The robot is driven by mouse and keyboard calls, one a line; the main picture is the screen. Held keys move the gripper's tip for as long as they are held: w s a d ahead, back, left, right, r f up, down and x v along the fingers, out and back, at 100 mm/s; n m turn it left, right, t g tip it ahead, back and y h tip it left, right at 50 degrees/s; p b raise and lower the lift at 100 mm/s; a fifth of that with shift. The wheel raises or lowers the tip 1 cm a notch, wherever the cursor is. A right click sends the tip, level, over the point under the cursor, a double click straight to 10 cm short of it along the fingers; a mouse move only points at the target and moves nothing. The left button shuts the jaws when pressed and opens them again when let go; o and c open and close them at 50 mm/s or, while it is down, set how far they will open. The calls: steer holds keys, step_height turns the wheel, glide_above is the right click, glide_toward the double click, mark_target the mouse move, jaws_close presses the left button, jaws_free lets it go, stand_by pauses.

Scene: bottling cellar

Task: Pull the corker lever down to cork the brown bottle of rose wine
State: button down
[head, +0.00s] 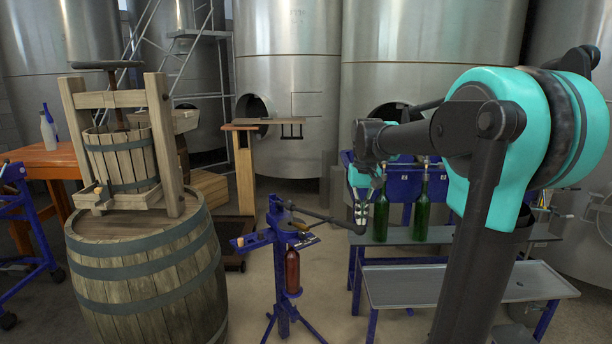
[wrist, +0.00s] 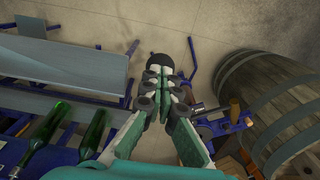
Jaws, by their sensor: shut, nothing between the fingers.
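The blue floor corker (head: 279,225) stands in the middle of the head view. Its dark lever (head: 325,217) reaches out to the right, sloping slightly down to a black knob (head: 358,229). The reddish-brown bottle (head: 292,272) stands upright in the corker, below its head. My gripper (head: 361,213) is shut and empty, pointing down right at the knob end of the lever. In the wrist view the black knob (wrist: 160,64) shows just past my fingertips (wrist: 167,80). I cannot tell whether they touch it. The brown bottle is not visible in the wrist view.
Green bottles (head: 381,219) stand on the grey-and-blue bench (head: 420,285), close to the right of my gripper. A large barrel (head: 150,265) with a wooden press (head: 122,150) stands left. Steel tanks (head: 290,80) line the back. Floor in front of the corker is clear.

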mark_target(362, 234)
steer(key=shift+f, duration=0.15)
steer(key=shift+s+d+f, duration=0.1)
steer(key=shift+s+f, duration=0.05)
steer(key=shift+f, duration=0.45)
steer(key=shift+s+d+f, duration=0.1)
steer(key=shift+f, duration=0.5)
steer(key=shift+f, duration=0.1)
steer(key=shift+s+f, duration=0.15)
steer(key=shift+f, duration=1.1)
steer(key=shift+d+f, duration=0.1)
steer(key=shift+f, duration=0.1)
steer(key=shift+s+f, duration=0.1)
steer(key=shift+f, duration=1.1)
steer(key=shift+f, duration=0.1)
steer(key=shift+d+f, duration=0.1)
steer(key=shift+f, duration=1.2)
